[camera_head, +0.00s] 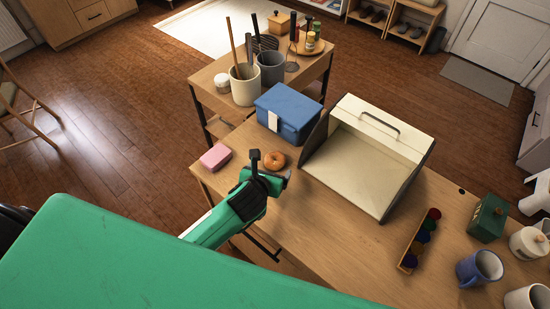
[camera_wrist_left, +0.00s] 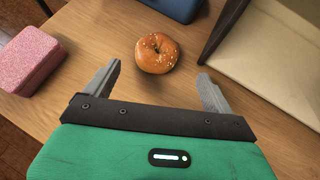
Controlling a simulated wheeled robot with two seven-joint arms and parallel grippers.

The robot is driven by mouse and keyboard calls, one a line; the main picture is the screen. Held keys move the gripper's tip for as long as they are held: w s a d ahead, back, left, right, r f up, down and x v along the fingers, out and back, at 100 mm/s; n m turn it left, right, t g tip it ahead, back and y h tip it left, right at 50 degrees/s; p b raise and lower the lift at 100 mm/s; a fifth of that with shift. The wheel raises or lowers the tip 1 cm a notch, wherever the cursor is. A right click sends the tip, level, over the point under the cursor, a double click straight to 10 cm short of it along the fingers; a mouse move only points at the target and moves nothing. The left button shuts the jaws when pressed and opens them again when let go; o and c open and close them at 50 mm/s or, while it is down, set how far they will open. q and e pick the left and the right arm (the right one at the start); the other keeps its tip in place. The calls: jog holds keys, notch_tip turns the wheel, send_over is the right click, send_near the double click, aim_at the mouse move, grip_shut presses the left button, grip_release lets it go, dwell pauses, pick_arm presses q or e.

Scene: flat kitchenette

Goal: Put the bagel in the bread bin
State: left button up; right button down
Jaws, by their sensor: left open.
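A brown, seeded bagel (camera_head: 274,159) lies flat on the wooden table, left of the bread bin. It also shows in the left wrist view (camera_wrist_left: 157,53). The cream bread bin (camera_head: 372,157) has dark side walls; its front is open and its inside looks empty. Its corner shows at the right of the left wrist view (camera_wrist_left: 280,50). My left gripper (camera_head: 272,170) is open and empty, right by the bagel in the head view. In the left wrist view its fingers (camera_wrist_left: 157,85) are spread, with the bagel ahead, beyond the tips and between their lines. My right gripper is not seen.
A pink block (camera_head: 215,157) lies left of the bagel, and a blue box (camera_head: 289,112) stands behind it. A spool rack (camera_head: 420,241), green box (camera_head: 488,218) and blue mug (camera_head: 479,268) stand at the right. The table in front of the bin is clear.

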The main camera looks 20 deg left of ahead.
aim_at(273, 163)
pick_arm(q)
jog(key=shift+w+f, duration=0.3)
jog(key=shift+w, duration=0.15)
jog(key=shift+w+a+f+p, duration=0.1)
jog(key=shift+w+p, duration=0.4)
jog(key=p+x, duration=0.1)
jog(key=x, duration=0.2)
jog(key=shift+w+a, duration=0.1)
jog(key=shift+w, duration=0.05)
jog(key=shift+w+f, duration=0.35)
jog(key=shift+w, duration=0.05)
jog(key=shift+c, duration=0.2)
jog(key=c, duration=0.6)
